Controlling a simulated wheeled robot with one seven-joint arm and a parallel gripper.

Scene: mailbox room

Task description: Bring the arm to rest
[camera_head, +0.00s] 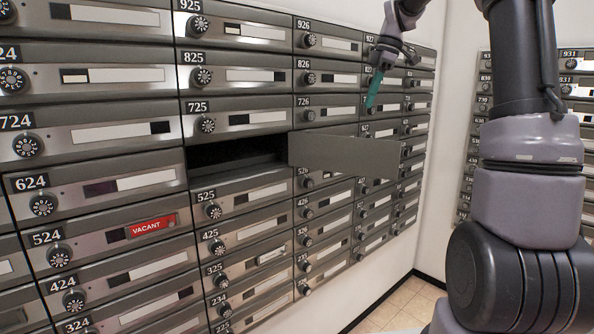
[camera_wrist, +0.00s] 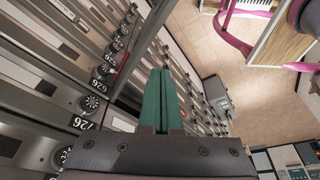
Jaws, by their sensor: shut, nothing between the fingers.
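My gripper (camera_head: 372,92) is in the upper right of the head view, in front of the right columns of mailboxes. Its green fingers point downward and are shut with nothing between them. In the wrist view the closed green fingers (camera_wrist: 161,98) stand in the middle, with mailbox dials to their left. My arm (camera_head: 520,150) rises on the right side of the head view.
A mailbox door (camera_head: 345,152) stands open, swung out to the right of its dark, empty-looking compartment (camera_head: 235,155). Rows of mailboxes (camera_head: 90,75) fill the wall. The wrist view shows tiled floor (camera_wrist: 215,45) and a pink-framed piece of furniture (camera_wrist: 236,22).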

